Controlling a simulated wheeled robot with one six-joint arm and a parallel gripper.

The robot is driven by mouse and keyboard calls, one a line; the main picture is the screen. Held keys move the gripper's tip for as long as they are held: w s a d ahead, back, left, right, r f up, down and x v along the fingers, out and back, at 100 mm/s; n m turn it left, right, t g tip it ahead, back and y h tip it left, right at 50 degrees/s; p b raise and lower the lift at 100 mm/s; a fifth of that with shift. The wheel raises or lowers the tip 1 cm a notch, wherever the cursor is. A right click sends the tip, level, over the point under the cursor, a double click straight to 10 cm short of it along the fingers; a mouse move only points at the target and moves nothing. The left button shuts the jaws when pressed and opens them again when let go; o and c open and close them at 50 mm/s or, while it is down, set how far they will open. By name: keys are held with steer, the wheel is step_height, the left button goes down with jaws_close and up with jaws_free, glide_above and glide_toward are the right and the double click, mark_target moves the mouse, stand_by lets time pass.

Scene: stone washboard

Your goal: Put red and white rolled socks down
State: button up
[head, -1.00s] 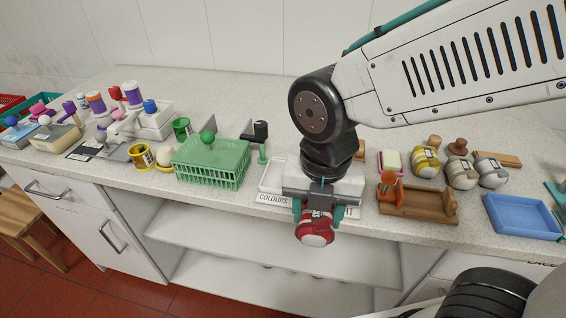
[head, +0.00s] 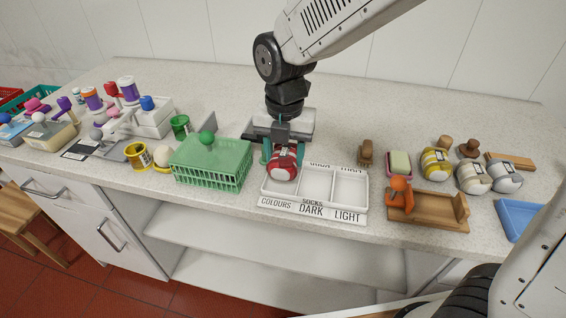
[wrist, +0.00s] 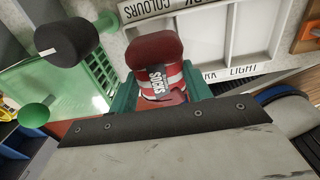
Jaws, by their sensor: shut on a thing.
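The red and white rolled socks (head: 283,164) are between the fingers of my gripper (head: 284,152), which is shut on them. In the head view they are at the left compartment of a white sock tray (head: 341,207), above the word COLOURS. Whether they touch the tray floor I cannot tell. The wrist view shows the socks (wrist: 158,75) with a dark label band, between the green fingers (wrist: 160,92). The tray (wrist: 240,35) lies beyond them there. Its middle DARK and right LIGHT compartments look empty.
A green basket (head: 212,164) with a lid stands close left of the tray. A wooden stand (head: 430,208) with an orange piece is to the right. The counter behind the tray is mostly clear.

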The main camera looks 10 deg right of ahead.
mark_target(283, 153)
steer(key=shift+w+a, duration=0.1)
steer(key=shift+w, duration=0.1)
steer(key=shift+f, duration=1.75)
steer(key=shift+f, duration=0.2)
steer(key=o, duration=1.1)
steer(key=shift+r, duration=0.15)
step_height(283, 153, up, 11)
steer(key=shift+r, duration=0.6)
